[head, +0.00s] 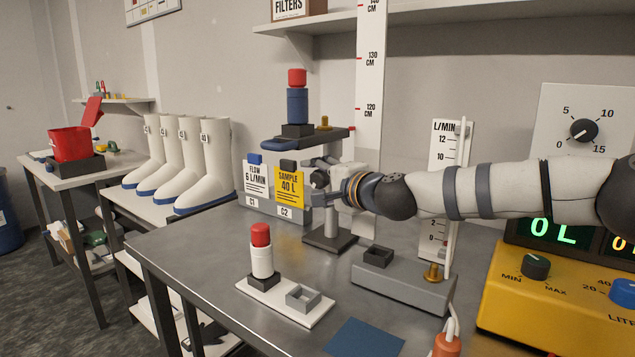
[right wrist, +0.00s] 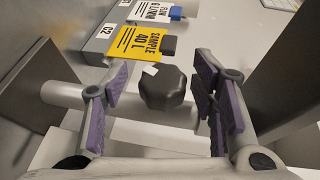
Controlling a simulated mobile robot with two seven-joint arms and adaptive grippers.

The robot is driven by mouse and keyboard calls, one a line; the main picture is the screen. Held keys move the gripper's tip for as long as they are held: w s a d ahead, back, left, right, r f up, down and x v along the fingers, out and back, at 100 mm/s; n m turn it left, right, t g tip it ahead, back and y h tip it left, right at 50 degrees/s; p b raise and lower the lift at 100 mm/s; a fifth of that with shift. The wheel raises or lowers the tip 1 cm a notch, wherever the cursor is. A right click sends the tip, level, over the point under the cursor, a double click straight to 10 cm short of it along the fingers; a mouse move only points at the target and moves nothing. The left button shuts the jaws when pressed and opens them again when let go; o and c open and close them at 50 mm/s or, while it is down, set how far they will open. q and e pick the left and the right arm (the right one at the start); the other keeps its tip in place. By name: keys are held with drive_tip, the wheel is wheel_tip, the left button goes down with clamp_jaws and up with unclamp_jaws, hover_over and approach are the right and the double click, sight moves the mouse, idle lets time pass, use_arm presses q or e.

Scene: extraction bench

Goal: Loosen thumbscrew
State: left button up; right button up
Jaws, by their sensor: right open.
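The thumbscrew, a dark faceted knob with a pale mark (right wrist: 162,88), sits on the ruler stand. It lies between the spread fingers of my right gripper (right wrist: 163,106) in the right wrist view, with a gap on both sides. In the head view my right gripper (head: 321,187) reaches in from the right to the stand's column, below the small shelf (head: 305,141). The dark knob is partly hidden there by the fingers. My right gripper is open and holds nothing. My left gripper is not in view.
The shelf carries a blue cartridge with a red cap (head: 297,95) and a brass knob (head: 324,122). The yellow sample card (head: 289,184) stands close behind my right gripper. A flowmeter (head: 447,170) and yellow pump (head: 560,310) are to the right. A red-capped white bottle (head: 261,255) stands in front.

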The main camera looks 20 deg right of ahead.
drive_tip(key=shift+s+r, duration=0.1)
drive_tip(key=shift+r, duration=0.05)
drive_tip(key=shift+c, duration=0.6)
drive_tip(key=c, duration=1.1)
drive_tip(key=shift+o, duration=0.2)
drive_tip(key=shift+s+a+r, duration=0.1)
drive_tip(key=shift+r, duration=0.15)
drive_tip(key=shift+a+f+n+g+p, duration=0.15)
drive_tip(key=shift+n+g+p, duration=0.35)
drive_tip(key=shift+g, duration=0.3)
drive_tip(key=shift+f+g+h, duration=0.25)
drive_tip(key=shift+g+h, duration=0.15)
drive_tip(key=shift+h, duration=0.1)
drive_tip(key=shift+f+g+h, duration=0.15)
drive_tip(key=shift+g+h, duration=0.25)
drive_tip(key=shift+g, duration=0.3)
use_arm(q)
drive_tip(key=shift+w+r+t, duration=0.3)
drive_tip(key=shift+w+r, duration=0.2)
use_arm(e)
drive_tip(key=shift+d, duration=0.2)
